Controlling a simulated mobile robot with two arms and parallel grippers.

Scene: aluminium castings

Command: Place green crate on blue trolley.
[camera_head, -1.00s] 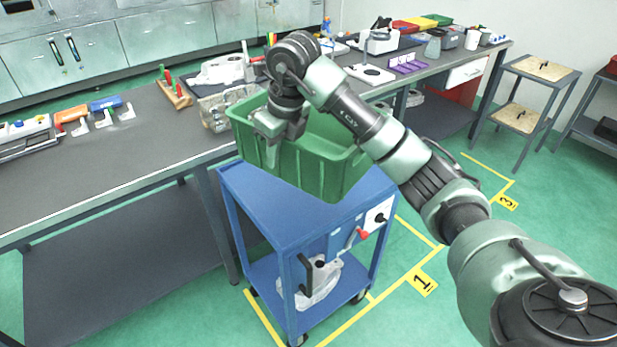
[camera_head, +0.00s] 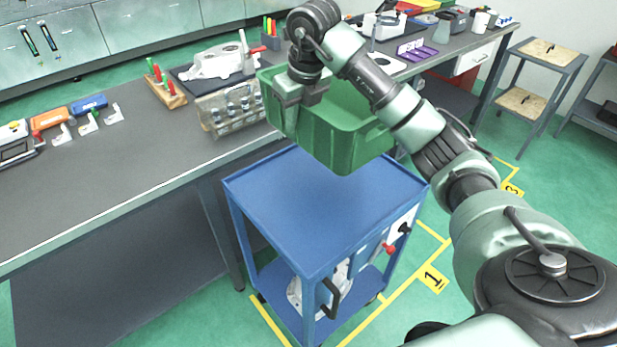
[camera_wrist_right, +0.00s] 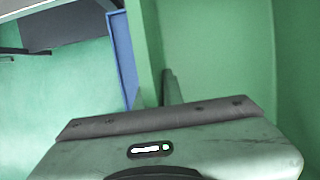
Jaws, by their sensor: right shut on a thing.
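The green crate (camera_head: 338,140) hangs from my right gripper (camera_head: 290,98), which is shut on its left-hand wall. In the head view the crate is above and behind the blue trolley (camera_head: 300,215), over its far edge; its exact height above the top is hard to tell. The trolley's top shelf is bare where it shows. In the right wrist view the crate wall (camera_wrist_right: 148,50) runs up from the gripper fingers (camera_wrist_right: 172,90), with a strip of the blue trolley (camera_wrist_right: 122,58) to the left. My left gripper is not in view.
A long grey workbench (camera_head: 130,170) runs behind and left of the trolley, with a clear casting box (camera_head: 230,110) near the crate. A white casting (camera_head: 305,295) sits on the trolley's lower shelf. Yellow floor lines (camera_head: 395,290) surround the trolley.

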